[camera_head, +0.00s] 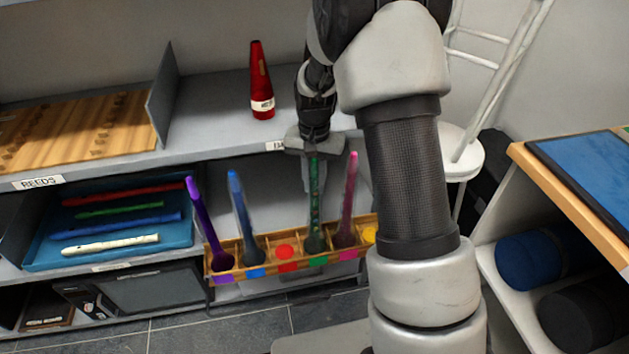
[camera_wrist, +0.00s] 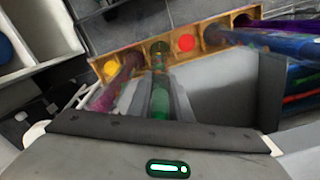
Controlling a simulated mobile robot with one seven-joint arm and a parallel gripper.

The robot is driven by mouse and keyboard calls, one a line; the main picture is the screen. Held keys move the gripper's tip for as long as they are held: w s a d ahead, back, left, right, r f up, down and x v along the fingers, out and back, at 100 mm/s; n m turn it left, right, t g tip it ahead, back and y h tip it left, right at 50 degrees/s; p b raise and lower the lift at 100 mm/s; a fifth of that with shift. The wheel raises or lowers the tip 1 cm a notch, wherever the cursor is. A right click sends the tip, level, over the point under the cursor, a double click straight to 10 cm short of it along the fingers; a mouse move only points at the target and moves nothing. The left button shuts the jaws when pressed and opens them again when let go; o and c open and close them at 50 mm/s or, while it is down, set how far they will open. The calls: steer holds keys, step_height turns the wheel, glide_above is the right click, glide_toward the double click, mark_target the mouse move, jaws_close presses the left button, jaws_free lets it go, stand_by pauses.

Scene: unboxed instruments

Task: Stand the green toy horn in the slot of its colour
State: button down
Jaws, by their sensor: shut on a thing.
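The green toy horn (camera_head: 315,200) is upright, with its bell down at the green-marked slot of the wooden rack (camera_head: 225,262). The green label (camera_head: 318,260) is right below the bell. I cannot tell whether the bell rests on the slot floor. My gripper (camera_head: 314,160) points down and is shut on the horn's upper part. In the wrist view the green horn (camera_wrist: 160,100) runs between the fingers down to the rack (camera_wrist: 135,50). Purple (camera_head: 203,222), blue (camera_head: 240,210) and pink (camera_head: 349,195) horns stand in slots of their colours.
The red-labelled slot (camera_head: 286,252) looks empty, between the blue and green slots. The pink horn stands close to my gripper's right. A red cone (camera_head: 260,85) stands on the shelf above. A blue tray (camera_head: 50,255) of recorders lies left. My arm hides the rack's right end.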

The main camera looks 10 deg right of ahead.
steer(key=shift+f, duration=0.3)
steer(key=c, duration=1.5)
jaws_free()
steer(key=shift+c, duration=0.2)
step_height(320, 180, up, 18)
steer(key=p, duration=0.4)
steer(key=shift+f, duration=0.25)
